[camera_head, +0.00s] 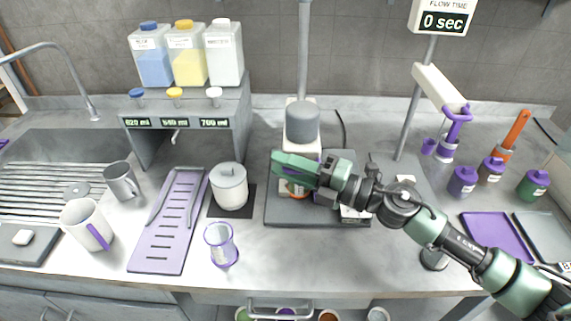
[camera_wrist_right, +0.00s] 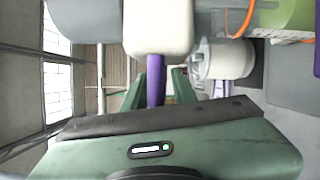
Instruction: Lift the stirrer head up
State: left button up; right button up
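The stirrer head is a grey cylinder (camera_head: 302,122) on a white block, by a tall pole behind the dark stirrer base (camera_head: 315,218). My right gripper (camera_head: 284,166) reaches in from the right, just below the head and above the base. In the right wrist view, the white block (camera_wrist_right: 160,28) is close, with a purple handle (camera_wrist_right: 156,84) coming down from it. My green fingers (camera_wrist_right: 166,88) are apart, and the handle lies between or just in front of them. Contact cannot be told. My left gripper is not in view.
A purple-rimmed beaker (camera_head: 221,246) and a slotted purple tray (camera_head: 170,222) are farther left. Purple bottles (camera_head: 463,181) stand at the right. The front counter strip is clear.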

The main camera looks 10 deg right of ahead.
grip_shut()
jog(key=shift+r, duration=0.1)
dwell(1.1)
